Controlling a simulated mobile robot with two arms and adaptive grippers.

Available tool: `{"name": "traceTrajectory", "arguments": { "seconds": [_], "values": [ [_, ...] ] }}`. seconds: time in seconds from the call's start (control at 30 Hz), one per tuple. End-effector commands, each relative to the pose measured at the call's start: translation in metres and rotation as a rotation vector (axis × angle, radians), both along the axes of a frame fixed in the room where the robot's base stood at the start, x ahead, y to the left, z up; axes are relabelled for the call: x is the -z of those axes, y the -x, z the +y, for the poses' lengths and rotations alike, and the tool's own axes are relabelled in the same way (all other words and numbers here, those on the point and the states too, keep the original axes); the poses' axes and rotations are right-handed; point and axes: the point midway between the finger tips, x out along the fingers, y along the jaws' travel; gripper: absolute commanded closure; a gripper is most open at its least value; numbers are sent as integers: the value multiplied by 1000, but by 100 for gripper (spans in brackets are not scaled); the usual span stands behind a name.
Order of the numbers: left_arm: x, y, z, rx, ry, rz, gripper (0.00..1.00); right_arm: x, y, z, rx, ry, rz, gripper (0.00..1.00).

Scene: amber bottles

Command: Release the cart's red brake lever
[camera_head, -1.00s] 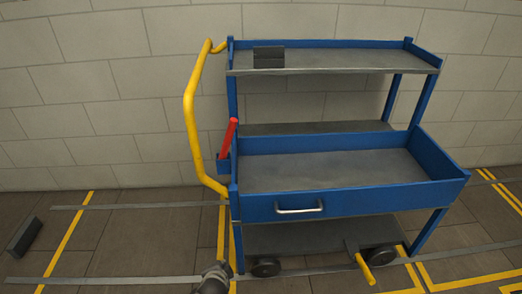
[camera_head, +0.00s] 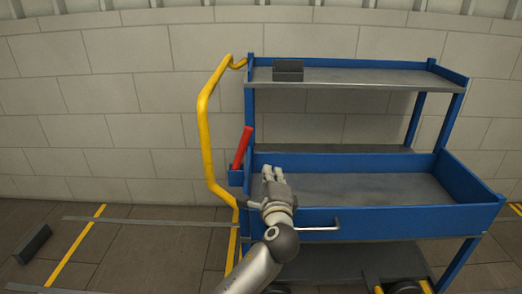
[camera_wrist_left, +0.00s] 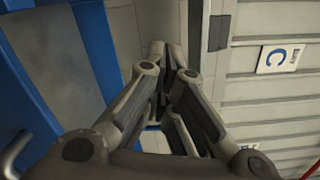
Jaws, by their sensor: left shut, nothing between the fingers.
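The red brake lever (camera_head: 242,147) stands up from a blue bracket (camera_head: 236,177) on the left side of the blue cart (camera_head: 400,216), its top leaning to the right. My left gripper (camera_head: 272,172) is shut and empty. In the head view it appears to the right of the lever and lower, in front of the cart's drawer, with a gap in the picture between them. In the left wrist view the fingers (camera_wrist_left: 168,62) are together. My right gripper is not in view.
A yellow push handle (camera_head: 204,130) bends around the cart's left side, close to the lever. The drawer's metal handle (camera_head: 322,226) is near my left wrist. A dark block (camera_head: 288,70) is on the top shelf. Another dark block (camera_head: 34,244) lies on the floor at left.

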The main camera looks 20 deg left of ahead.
Motion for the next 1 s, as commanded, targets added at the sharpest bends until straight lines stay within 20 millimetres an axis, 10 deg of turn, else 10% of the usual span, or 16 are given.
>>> {"name": "traceTrajectory", "arguments": {
  "seconds": [0.53, 1.0],
  "values": [
    [-5, -10, 0, 3, -26, -10, 100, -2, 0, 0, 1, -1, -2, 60],
    [-6, -84, 26, 1, -26, -10, 100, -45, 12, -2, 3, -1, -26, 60]
  ]
}}
